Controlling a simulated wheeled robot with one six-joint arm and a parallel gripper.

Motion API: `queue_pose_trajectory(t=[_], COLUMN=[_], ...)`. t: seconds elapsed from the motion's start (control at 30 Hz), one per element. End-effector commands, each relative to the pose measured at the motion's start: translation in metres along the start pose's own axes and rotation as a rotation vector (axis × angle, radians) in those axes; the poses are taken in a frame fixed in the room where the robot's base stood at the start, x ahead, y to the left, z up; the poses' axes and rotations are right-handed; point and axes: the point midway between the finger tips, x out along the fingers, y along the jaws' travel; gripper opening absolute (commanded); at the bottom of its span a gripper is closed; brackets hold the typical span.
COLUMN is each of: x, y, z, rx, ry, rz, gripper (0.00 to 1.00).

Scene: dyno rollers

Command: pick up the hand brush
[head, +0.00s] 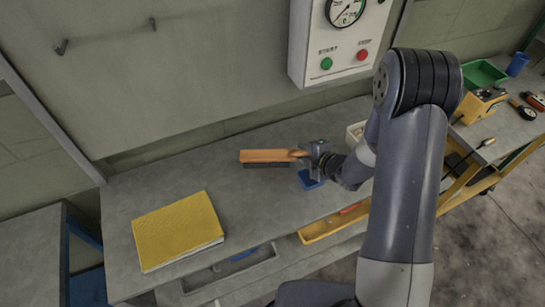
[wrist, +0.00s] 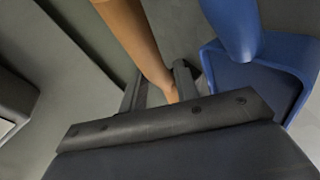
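The hand brush (head: 264,156) has an orange-brown wooden body and dark bristles facing down. It is at the back of the grey bench, its handle pointing right toward my gripper (head: 303,153). In the wrist view the brush handle (wrist: 135,40) runs down from the top, and its end lies between the two fingers of my gripper (wrist: 160,88). A gap shows between the left finger and the handle; the right finger is close beside it. Whether it touches is unclear. The fingers look open around the handle. The bristles are out of the wrist view.
A blue dustpan (head: 310,180) lies just beside the gripper and also shows in the wrist view (wrist: 262,80). A yellow book (head: 178,230) lies at the left of the bench (head: 255,205). A control box (head: 340,45) hangs on the wall above.

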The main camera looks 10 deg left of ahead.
Motion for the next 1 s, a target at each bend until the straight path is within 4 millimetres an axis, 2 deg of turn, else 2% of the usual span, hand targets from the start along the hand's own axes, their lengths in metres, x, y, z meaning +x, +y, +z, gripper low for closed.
queue_pose_trajectory(t=[0.07, 0.33, 0.73, 0.87, 1.0], x=[0.0, 0.0, -0.002, -0.008, -0.019], y=[0.0, 0.0, 0.003, 0.013, 0.032], z=[0.0, 0.0, -0.001, -0.003, -0.007], rx=[0.0, 0.0, -0.001, -0.002, -0.004], ry=[0.0, 0.0, 0.0, 0.0, 0.0], rz=[0.0, 0.0, 0.002, 0.005, 0.007], gripper=[0.23, 0.01, 0.0, 0.0, 0.0])
